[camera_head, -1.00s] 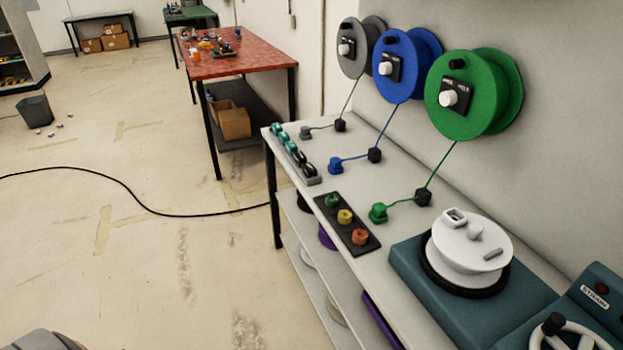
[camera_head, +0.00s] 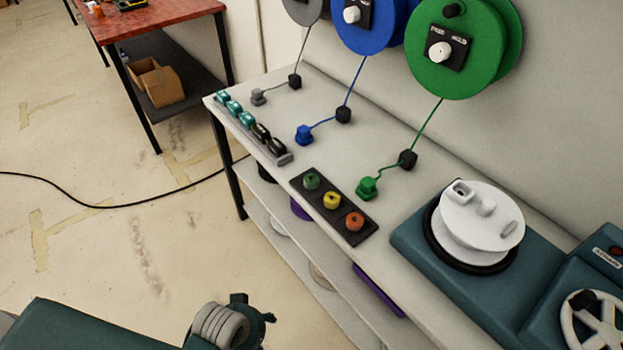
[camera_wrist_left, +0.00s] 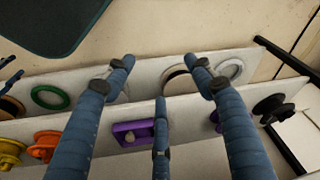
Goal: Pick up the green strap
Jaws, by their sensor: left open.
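A green strap (camera_head: 389,174) runs from the large green reel (camera_head: 455,55) through a black block to a green end block (camera_head: 367,188) on the bench top. My left gripper (camera_wrist_left: 158,78) shows in the left wrist view with its blue fingers spread apart and nothing between them. It is over the bench's shelves. In the head view my left arm comes in at the bottom, low and left of the bench, well apart from the green strap; its fingers are not clear there. I cannot make out the strap in the wrist view. My right gripper is not in view.
Blue and grey reels with their own lines stand left of the green one. A black tray (camera_head: 347,232) with green, yellow and orange pieces lies beside the green end block. A white-topped teal machine (camera_head: 480,225) stands right. Floor left of the bench is mostly clear.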

